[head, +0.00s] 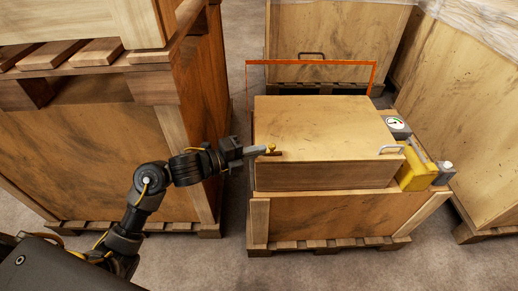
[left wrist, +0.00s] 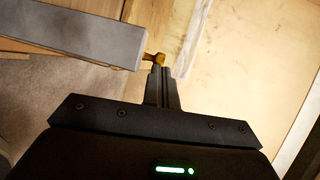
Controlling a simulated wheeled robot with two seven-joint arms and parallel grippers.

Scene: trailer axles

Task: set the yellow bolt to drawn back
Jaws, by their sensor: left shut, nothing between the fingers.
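The yellow bolt shows as a small yellow knob (head: 271,147) at the left edge of the wooden box in the head view. In the left wrist view the bolt (left wrist: 154,57) is an orange-yellow piece just beyond the fingertips, beside the end of a grey bar (left wrist: 85,38). My left gripper (head: 260,152) reaches in from the left and is at the bolt. Its fingers (left wrist: 161,72) are together with nothing between them. I cannot tell whether they touch the bolt. How far the bolt is drawn is too small to tell. My right gripper is not in view.
The wooden box (head: 325,178) has a pale handle (head: 392,149), a round gauge (head: 397,124) and a yellow unit (head: 416,172) on its right. A thin orange frame (head: 310,62) stands behind it. Large crates (head: 110,150) crowd the left, back and right. Grey floor shows in front.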

